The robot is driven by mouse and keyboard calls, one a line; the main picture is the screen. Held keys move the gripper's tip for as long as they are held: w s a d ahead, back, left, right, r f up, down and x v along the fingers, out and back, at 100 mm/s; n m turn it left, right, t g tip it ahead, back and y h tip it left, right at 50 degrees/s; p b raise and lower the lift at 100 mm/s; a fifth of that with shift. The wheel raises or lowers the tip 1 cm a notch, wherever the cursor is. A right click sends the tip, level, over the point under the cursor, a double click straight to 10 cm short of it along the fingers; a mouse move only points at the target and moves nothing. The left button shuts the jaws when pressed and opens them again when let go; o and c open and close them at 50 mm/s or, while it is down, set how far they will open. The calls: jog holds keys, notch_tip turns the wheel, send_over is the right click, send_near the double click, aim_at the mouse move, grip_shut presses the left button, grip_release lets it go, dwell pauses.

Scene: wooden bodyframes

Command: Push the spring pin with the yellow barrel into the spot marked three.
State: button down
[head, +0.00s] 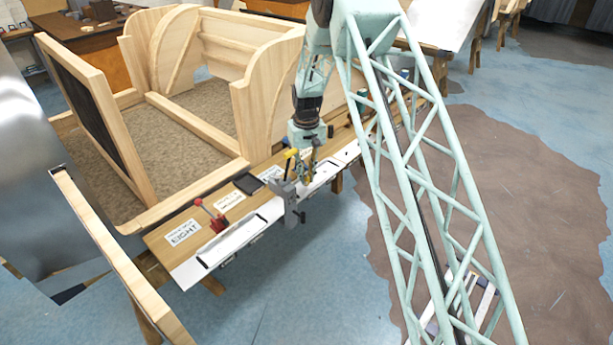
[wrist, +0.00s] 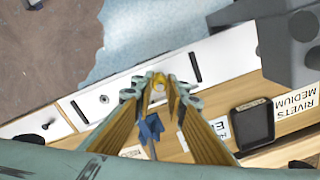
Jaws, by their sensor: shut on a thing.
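My gripper (head: 306,172) hangs low over the front of the workbench. In the wrist view its long fingers (wrist: 158,84) close together on a small pale yellow piece (wrist: 158,90), which looks like the spring pin with the yellow barrel. The fingers hide most of it. The fingertips appear over the white strip (wrist: 122,92) along the bench's front edge. The strip has a small round hole (wrist: 103,99) and dark slots. I cannot read a mark for three in either view.
A grey block (head: 290,203) stands at the bench front; it also shows in the wrist view (wrist: 288,40). A red-handled clamp (head: 212,218), a dark tray (head: 248,184) and an EIGHT label (head: 183,233) lie left. A blue item (wrist: 150,130) is near the fingers. A wooden frame (head: 270,90) stands behind.

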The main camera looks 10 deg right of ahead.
aim_at(306, 177)
jog(key=shift+f, duration=0.4)
jog(key=c, duration=2.5)
grip_release()
jog(key=shift+r, duration=0.15)
notch_tip(306, 177, up, 12)
